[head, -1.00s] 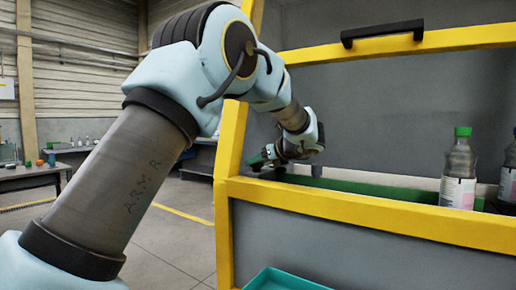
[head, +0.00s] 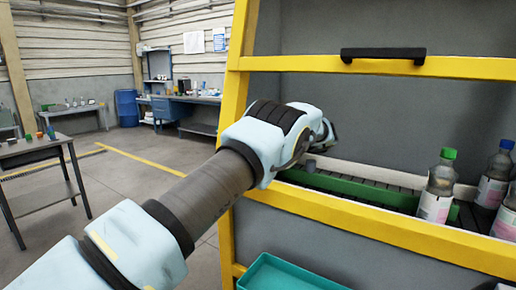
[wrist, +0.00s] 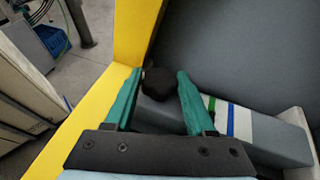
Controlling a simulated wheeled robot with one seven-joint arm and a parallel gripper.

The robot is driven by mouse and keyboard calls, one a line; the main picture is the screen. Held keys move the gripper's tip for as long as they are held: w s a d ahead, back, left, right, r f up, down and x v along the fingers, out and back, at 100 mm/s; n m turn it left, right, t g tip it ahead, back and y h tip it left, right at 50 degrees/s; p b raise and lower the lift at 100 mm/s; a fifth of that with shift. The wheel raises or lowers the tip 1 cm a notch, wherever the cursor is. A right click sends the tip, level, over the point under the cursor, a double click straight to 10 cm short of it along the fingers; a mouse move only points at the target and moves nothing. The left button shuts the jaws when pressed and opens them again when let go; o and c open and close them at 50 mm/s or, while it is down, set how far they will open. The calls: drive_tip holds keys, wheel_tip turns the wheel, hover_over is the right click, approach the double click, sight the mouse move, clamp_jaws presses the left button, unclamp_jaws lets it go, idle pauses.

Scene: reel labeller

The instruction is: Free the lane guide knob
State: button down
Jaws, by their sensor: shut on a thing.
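The black round knob (wrist: 160,84) sits between the two teal fingers of my gripper (wrist: 155,90) in the wrist view. My gripper is shut on it, with one finger on each side. The knob is close to a grey bar (wrist: 265,135) with blue, white and green stripes; the joint between them is partly hidden. In the head view my arm reaches over the yellow frame at the machine's left end, and the fingers are hidden there. The long green lane guide (head: 365,190) runs along the conveyor.
Bottles (head: 436,190) stand on the conveyor at the right. The yellow frame (head: 350,226) borders the opening below and at the left. A teal tray (head: 285,273) is below it in front. A black handle (head: 383,54) is on the upper yellow bar.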

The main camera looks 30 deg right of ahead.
drive_tip(key=shift+w+n+g+y+p, duration=0.1)
drive_tip(key=shift+n+g+y+p, duration=0.6)
drive_tip(key=shift+p, duration=0.6)
drive_tip(key=c, duration=0.5)
unclamp_jaws()
